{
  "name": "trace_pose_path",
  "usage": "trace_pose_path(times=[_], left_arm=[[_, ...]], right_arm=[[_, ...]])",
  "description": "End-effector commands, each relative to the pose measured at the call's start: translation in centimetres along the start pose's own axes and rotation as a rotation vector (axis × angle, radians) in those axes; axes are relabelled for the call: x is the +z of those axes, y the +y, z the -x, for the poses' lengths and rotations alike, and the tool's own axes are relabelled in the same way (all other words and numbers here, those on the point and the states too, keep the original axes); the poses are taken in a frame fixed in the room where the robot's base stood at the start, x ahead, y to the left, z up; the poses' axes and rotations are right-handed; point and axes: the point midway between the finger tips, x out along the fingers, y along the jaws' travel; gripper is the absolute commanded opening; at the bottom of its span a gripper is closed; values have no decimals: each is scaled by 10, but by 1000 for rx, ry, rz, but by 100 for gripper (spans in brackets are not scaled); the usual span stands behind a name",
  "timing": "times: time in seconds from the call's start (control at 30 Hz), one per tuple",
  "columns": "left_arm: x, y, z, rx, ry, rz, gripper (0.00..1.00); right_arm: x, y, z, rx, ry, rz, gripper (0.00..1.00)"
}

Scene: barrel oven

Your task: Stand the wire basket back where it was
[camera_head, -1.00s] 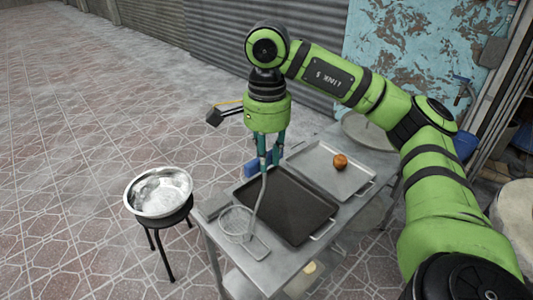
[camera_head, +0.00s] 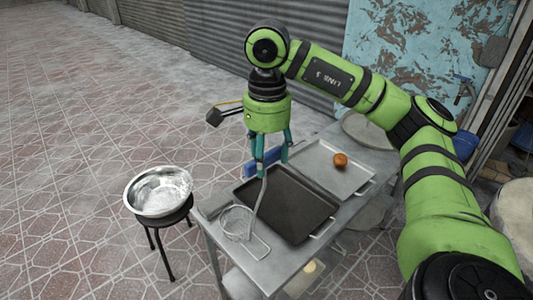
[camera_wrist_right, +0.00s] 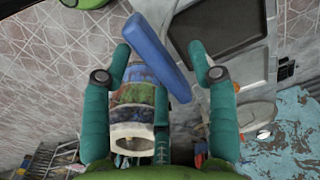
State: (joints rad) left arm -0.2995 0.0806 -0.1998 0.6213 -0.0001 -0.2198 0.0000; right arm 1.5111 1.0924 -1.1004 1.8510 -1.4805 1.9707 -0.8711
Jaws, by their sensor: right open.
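The wire basket (camera_head: 237,222) is at the near left corner of the metal table, with its round mesh bowl low and its long handle (camera_head: 259,200) rising steeply toward my right gripper (camera_head: 271,163). That gripper points down, its two teal fingers spread apart. The handle's upper end is close to the left finger; I cannot tell whether they touch. The right wrist view shows the open fingers (camera_wrist_right: 158,48) with a blue bar (camera_wrist_right: 157,50) seen between them; the basket's bowl is not clear there. My left gripper is not in view.
A dark tray (camera_head: 285,237) lies beside the basket. A lighter tray (camera_head: 318,180) behind it holds a small orange-brown ball (camera_head: 340,160). A metal bowl (camera_head: 160,194) sits on a black stool (camera_head: 164,255) left of the table. The floor further left is clear.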

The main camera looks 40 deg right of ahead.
Motion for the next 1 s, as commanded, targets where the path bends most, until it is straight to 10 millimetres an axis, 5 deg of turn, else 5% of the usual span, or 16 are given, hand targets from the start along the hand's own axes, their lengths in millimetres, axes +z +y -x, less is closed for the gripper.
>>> trace_pose_path(times=[0.53, 1.0], left_arm=[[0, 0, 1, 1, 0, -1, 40], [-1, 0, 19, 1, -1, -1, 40]], right_arm=[[0, 0, 2, -1, 0, 0, 59], [0, 0, 24, -1, 0, 0, 59]])
